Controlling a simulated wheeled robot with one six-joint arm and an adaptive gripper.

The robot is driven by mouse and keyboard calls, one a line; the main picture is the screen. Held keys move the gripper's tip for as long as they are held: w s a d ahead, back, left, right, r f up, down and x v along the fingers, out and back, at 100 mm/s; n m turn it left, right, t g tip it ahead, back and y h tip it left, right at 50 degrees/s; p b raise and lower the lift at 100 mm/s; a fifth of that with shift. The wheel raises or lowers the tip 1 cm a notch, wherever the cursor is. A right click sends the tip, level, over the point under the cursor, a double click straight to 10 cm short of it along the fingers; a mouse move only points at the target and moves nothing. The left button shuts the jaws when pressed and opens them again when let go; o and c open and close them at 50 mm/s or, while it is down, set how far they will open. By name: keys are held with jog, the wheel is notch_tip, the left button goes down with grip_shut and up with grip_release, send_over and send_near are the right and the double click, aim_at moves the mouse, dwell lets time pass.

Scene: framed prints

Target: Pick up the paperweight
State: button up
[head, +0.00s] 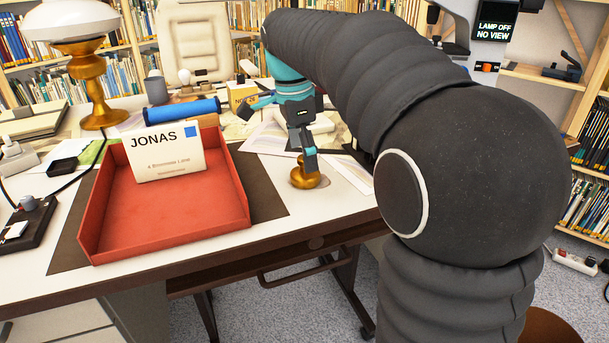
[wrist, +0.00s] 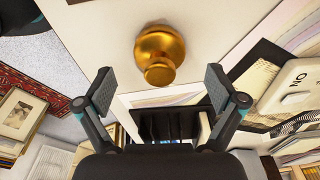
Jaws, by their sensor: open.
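The paperweight looks to be the small brass-gold weight with a round knob (head: 306,178), standing on the white desktop near its front edge. My gripper (head: 308,158) is just above it in the head view, pointing down, and partly covers it. In the wrist view the gold paperweight (wrist: 160,52) is at the top centre, beyond the fingertips. My gripper (wrist: 159,82) is open there, with one finger on each side and nothing between the pads. I see no contact with the paperweight.
A red tray (head: 170,220) with a white "JONAS" box (head: 165,152) stands left of the paperweight. Loose papers (head: 270,140) lie behind it. A brass lamp (head: 92,90) and blue roll (head: 182,111) are further back. The desk's front edge is close.

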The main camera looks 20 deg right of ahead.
jog(key=shift+d+f, duration=0.2)
jog(key=shift+f, duration=0.8)
jog(key=shift+d+f, duration=0.2)
jog(key=shift+f, duration=0.75)
jog(key=c, duration=1.6)
jog(key=shift+r, duration=0.15)
